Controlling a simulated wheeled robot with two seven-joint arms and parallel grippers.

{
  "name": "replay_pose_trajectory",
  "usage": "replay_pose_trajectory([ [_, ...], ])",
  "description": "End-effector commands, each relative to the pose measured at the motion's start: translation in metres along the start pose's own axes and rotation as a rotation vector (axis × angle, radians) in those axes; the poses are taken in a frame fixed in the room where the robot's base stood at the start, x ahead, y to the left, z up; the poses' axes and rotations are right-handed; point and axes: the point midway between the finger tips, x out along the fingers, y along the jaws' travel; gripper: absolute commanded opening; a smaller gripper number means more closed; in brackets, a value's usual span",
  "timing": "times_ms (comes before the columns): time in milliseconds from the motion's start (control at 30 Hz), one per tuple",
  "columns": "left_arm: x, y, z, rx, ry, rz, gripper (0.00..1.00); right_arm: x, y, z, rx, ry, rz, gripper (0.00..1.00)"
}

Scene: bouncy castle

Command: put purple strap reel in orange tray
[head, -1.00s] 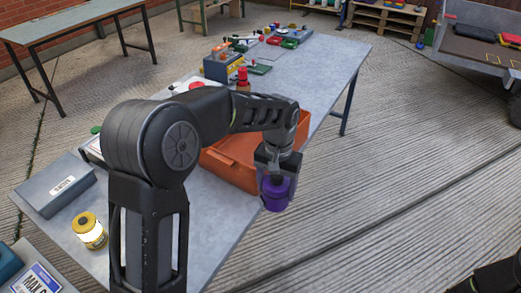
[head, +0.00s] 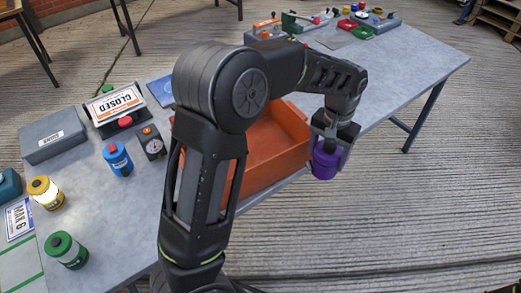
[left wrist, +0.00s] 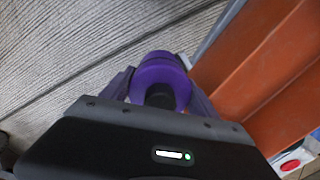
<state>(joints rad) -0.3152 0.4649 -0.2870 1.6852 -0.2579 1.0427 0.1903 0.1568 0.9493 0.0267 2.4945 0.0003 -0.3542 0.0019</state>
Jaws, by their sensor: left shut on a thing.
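The purple strap reel (head: 325,161) is held in my left gripper (head: 330,150), just outside the right edge of the orange tray. It also shows between the fingers in the left wrist view (left wrist: 160,78), with its dark knob towards the camera. My left gripper is shut on it. The orange tray (head: 262,165) stands on the grey table, partly hidden behind my left arm; its wall fills the right of the left wrist view (left wrist: 262,65). The part of the tray floor that I see is bare. My right gripper is not in view.
Small trays and tools sit at the far end.

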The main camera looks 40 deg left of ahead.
Motion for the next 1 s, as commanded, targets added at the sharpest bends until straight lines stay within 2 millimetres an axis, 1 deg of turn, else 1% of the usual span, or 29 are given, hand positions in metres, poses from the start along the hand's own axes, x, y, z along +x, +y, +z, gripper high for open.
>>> replay_pose_trajectory([
  [367,-0.001,0.0,0.0,0.0,0.001,0.0,0.03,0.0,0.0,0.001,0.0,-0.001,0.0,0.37],
  [467,-0.003,0.0,0.0,-0.004,0.002,0.001,0.03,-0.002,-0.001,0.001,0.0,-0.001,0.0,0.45],
  [533,-0.009,-0.002,0.001,-0.017,0.001,0.002,0.03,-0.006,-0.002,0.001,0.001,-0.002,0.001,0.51],
  [667,-0.031,-0.007,0.004,-0.078,-0.001,0.008,0.03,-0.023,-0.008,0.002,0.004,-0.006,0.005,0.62],
  [767,-0.06,-0.018,0.01,-0.199,-0.003,0.017,0.03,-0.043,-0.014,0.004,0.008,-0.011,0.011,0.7],
  [800,-0.071,-0.026,0.015,-0.282,-0.006,0.022,0.03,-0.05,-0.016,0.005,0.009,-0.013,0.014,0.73],
  [933,-0.085,-0.047,0.031,-0.548,-0.016,0.033,0.03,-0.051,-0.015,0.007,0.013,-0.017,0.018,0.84],
  [1000,-0.092,-0.057,0.039,-0.674,-0.018,0.035,0.03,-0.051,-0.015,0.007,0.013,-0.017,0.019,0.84],
])
